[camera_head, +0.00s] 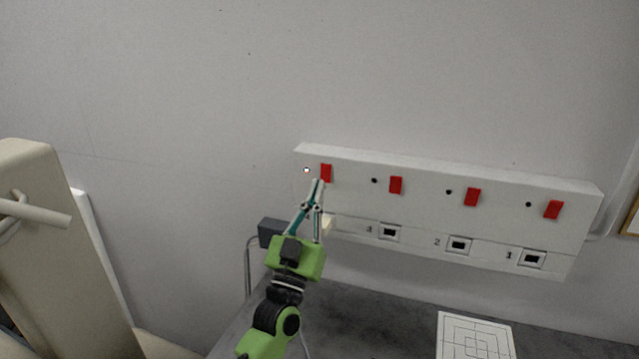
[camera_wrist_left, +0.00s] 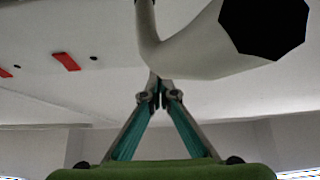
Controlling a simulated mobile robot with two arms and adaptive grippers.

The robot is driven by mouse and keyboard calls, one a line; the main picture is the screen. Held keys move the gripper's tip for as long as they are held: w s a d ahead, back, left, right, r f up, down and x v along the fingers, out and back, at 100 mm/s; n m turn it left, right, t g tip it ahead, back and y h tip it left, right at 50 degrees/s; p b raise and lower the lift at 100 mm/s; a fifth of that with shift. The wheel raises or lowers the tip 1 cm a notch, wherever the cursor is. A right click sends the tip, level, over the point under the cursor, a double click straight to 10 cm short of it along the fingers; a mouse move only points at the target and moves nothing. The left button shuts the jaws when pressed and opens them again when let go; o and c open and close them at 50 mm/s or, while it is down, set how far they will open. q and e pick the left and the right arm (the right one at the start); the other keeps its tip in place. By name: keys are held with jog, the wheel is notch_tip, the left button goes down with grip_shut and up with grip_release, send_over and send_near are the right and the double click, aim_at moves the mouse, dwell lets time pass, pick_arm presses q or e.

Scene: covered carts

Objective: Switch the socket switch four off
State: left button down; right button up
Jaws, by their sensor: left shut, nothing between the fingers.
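A long white socket panel (camera_head: 420,185) is on the wall with a row of red rocker switches. The leftmost red switch (camera_head: 326,172) has a bright white indicator (camera_head: 306,170) beside it; the other indicators look dark. Labels 3, 2 and 1 show under the other switches; the label under the leftmost is hidden behind my gripper. My left gripper (camera_head: 318,182) is shut and empty, its tips just below the leftmost switch in the picture; contact cannot be told. In the left wrist view the closed fingertips (camera_wrist_left: 158,88) overlap a pale curved thing (camera_wrist_left: 190,45) with a black face.
A cream bit (camera_head: 329,222) shows beside my gripper at the panel's lower left. A dark box (camera_head: 270,232) is left of it. Below is a dark grey tabletop (camera_head: 370,315) with a white gridded sheet (camera_head: 474,337). A cream upright panel (camera_head: 60,250) stands at the left.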

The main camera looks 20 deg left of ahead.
aim_at(324, 179)
pick_arm(q)
jog(key=shift+w+f, duration=0.2)
jog(key=shift+w, duration=0.85)
jog(key=f+b, duration=0.1)
jog(key=b, duration=0.3)
jog(key=shift+w+t, duration=0.3)
jog(key=shift+t, duration=0.1)
jog(key=shift+r, duration=0.35)
